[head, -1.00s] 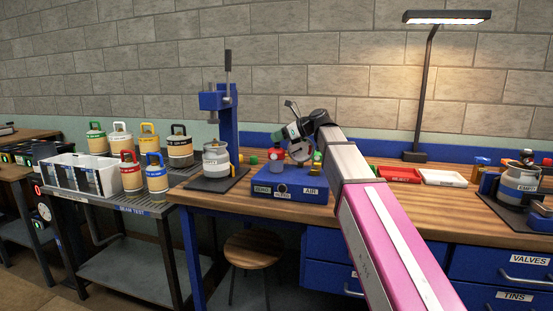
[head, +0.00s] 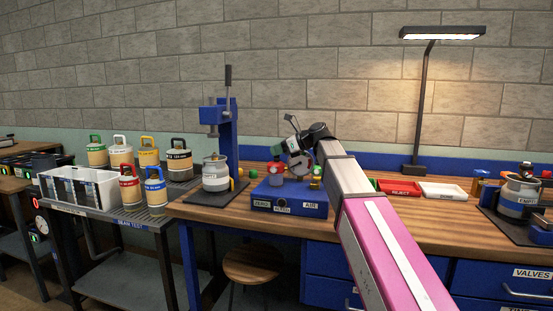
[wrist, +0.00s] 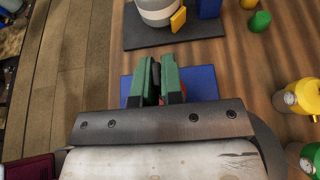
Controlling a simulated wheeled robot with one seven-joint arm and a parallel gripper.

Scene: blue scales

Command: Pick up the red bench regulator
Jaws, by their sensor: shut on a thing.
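The red bench regulator (head: 274,168) shows in the head view as a small red body with a grey lower part, over the left of the blue air box (head: 288,198). My gripper (head: 284,151) is just above it. In the wrist view my gripper (wrist: 157,74) has its green fingers close together over the blue box, which shows there too (wrist: 206,84). It is shut on the regulator, of which a dark part and a sliver of red (wrist: 161,101) show between the fingers. Most of the regulator is hidden there. I cannot tell whether it is clear of the box.
A blue press (head: 226,135) with a grey canister (head: 215,173) on a dark mat stands to the left. Small green and yellow pieces lie near the box. A red tray (head: 399,187) and a white tray (head: 443,191) lie right of my arm, near a lamp (head: 421,110).

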